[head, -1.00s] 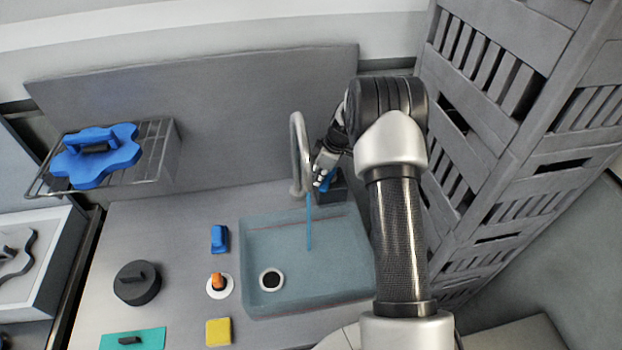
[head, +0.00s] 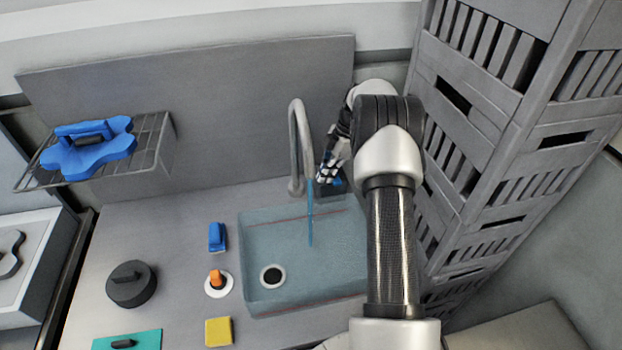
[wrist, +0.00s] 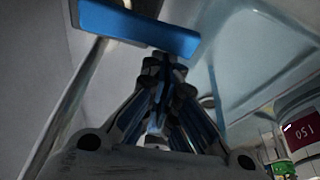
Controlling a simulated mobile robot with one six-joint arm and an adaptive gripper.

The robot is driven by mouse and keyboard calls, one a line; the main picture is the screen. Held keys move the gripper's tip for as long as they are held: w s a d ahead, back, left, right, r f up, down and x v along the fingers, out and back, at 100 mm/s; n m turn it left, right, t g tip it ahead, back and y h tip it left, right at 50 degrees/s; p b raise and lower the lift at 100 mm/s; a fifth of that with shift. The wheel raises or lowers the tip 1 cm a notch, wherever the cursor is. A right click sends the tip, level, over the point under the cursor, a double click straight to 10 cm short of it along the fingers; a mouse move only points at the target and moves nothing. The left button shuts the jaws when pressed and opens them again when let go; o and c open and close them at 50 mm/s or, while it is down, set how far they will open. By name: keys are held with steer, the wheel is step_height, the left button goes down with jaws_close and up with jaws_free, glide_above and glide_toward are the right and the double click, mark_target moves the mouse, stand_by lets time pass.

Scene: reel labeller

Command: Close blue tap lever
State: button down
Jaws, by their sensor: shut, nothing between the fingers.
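The blue tap lever (wrist: 140,28) shows in the wrist view as a blue bar just beyond my gripper's fingertips; I cannot tell whether they touch. In the head view the lever is mostly hidden behind my gripper (head: 325,176), with only a little blue showing. My gripper (wrist: 165,68) is shut and empty, beside the tap base. The grey curved tap spout (head: 298,145) stands left of my gripper. A blue stream of water (head: 310,215) falls from it into the sink (head: 345,270).
A drain plug with an orange handle (head: 216,280), a blue block (head: 217,237) and a yellow sponge (head: 218,331) lie left of the sink. A wire rack (head: 155,140) hangs on the back panel. A tall slatted grey unit (head: 500,150) stands close on the right of my arm.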

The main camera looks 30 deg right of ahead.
mark_target(335, 180)
steer(key=shift+s+d+n+g, duration=0.3)
steer(key=shift+s+d+n, duration=0.2)
steer(key=shift+d+n, duration=0.5)
steer(key=shift+s+d, duration=0.3)
steer(key=shift+d, duration=0.25)
